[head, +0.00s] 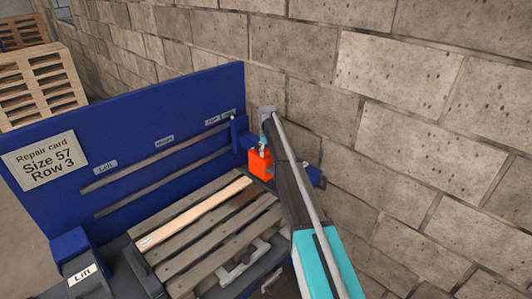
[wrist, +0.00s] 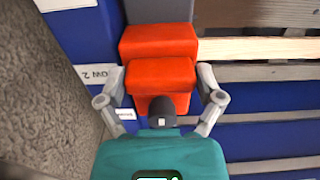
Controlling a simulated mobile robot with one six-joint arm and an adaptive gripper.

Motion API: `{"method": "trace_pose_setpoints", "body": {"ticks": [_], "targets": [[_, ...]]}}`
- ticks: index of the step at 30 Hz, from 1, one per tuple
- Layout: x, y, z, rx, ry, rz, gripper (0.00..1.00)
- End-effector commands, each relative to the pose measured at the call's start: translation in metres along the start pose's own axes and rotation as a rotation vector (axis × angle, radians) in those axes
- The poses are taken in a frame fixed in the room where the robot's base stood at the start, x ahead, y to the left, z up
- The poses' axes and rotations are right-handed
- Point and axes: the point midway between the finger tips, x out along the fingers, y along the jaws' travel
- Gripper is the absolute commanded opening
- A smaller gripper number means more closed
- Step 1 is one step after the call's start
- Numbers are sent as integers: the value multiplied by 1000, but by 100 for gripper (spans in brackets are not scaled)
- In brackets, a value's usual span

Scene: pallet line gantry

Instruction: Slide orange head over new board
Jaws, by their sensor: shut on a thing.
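The orange head (head: 260,166) is a blocky orange piece at the far end of the blue rail panel, by the pallet's back corner. It also shows in the wrist view (wrist: 158,45). My gripper (wrist: 160,77) has one finger on each side of the orange block and is shut on it. In the head view my arm partly hides the gripper. The new board (head: 195,212) is a paler plank among the greyer pallet slats. In the wrist view the new board (wrist: 255,49) runs right from beside the orange head; I cannot tell whether the head overlaps its end.
A blue post marked "Lift" (head: 82,273) stands in front. A block wall (head: 400,80) is close on the right. Stacked pallets (head: 40,85) stand behind.

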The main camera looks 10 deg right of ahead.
Motion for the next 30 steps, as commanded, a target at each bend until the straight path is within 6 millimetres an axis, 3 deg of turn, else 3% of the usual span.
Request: {"method": "trace_pose_setpoints", "body": {"ticks": [13,25,26,28,30], "targets": [[0,1,-81,-1,2,-1,24],[0,-1,-92,-1,6,-1,24],[0,-1,-92,-1,7,0,89],[0,-1,-92,-1,6,0,100],[0,0,-91,-1,5,0,100]]}}
